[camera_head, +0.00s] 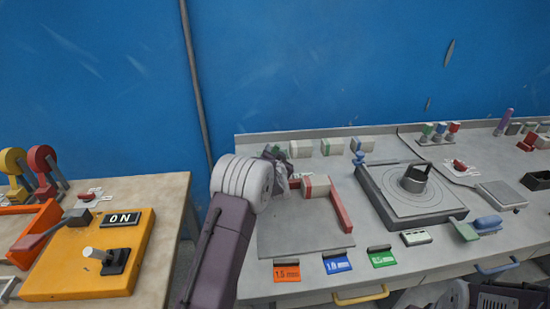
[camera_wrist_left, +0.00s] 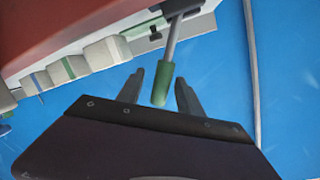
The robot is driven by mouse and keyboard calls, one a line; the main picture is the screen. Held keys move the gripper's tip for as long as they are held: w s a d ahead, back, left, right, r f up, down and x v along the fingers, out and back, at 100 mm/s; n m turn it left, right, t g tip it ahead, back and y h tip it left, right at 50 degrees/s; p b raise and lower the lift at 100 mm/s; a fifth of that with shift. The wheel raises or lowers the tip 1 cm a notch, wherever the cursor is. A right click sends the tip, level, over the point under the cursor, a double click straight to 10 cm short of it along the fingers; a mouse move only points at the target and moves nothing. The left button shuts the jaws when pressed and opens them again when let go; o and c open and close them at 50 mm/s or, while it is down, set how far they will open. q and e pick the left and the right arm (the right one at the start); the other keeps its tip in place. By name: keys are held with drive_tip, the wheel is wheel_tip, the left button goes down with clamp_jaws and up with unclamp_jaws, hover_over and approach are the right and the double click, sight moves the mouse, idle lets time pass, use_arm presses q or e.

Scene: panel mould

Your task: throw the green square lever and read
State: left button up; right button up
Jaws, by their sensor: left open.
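In the left wrist view a lever with a green grip (camera_wrist_left: 162,84) hangs on a grey rod from a pale panel edge. My left gripper (camera_wrist_left: 160,79) is open, with one dark finger on each side of the green grip. I cannot tell whether either finger touches it. In the head view my left arm reaches over the grey bench, and its gripper (camera_head: 280,166) is near the back, small and partly hidden by the wrist.
The grey bench holds a red-ended block (camera_head: 316,186), a red bar (camera_head: 341,206), a dark-framed round plate (camera_head: 386,190) and orange, blue and green tags along the front. At left, an orange box (camera_head: 65,275) carries an "ON" sign (camera_head: 124,218). A blue wall stands behind.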

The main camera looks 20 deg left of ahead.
use_arm(q)
drive_tip(key=v, duration=0.5)
drive_tip(key=shift+s+d+r, duration=0.1)
drive_tip(key=shift+s+d, duration=0.05)
idle(0.3)
